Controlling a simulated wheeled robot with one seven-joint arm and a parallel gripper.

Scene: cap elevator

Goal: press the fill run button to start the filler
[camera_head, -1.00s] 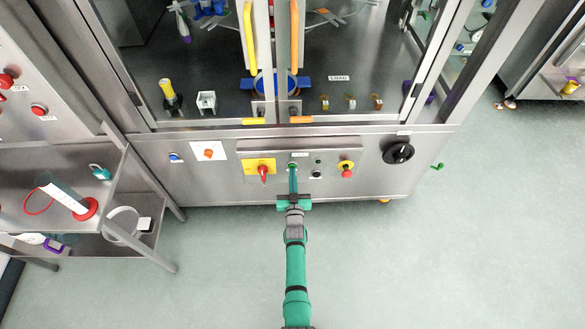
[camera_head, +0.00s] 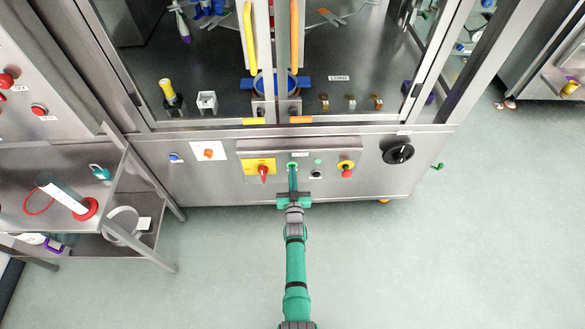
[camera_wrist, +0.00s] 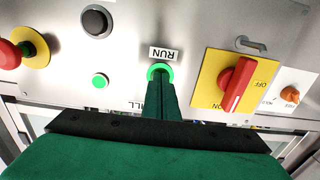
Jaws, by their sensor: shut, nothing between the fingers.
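The run button (camera_wrist: 161,69) shows as a bright green ring in the wrist view, beside an upside-down "RUN" label (camera_wrist: 163,54). Another label, partly hidden, shows the letters "LL". In the head view the run button (camera_head: 292,165) sits in the middle of the steel front panel. My gripper (camera_wrist: 160,82) is shut and empty. Its fingertips are at the button and cover part of its face; they appear to touch it. In the head view my gripper (camera_head: 293,170) reaches straight up to the panel. A small green lamp (camera_wrist: 100,81) is lit; it also shows in the head view (camera_head: 318,161).
A red rotary switch on a yellow plate (camera_head: 259,167) is close on the left. A black button (camera_head: 316,174) and a red emergency stop (camera_head: 346,170) are on the right. A black knob (camera_head: 398,153) is farther right. A steel cart (camera_head: 125,185) stands left. The floor in front is clear.

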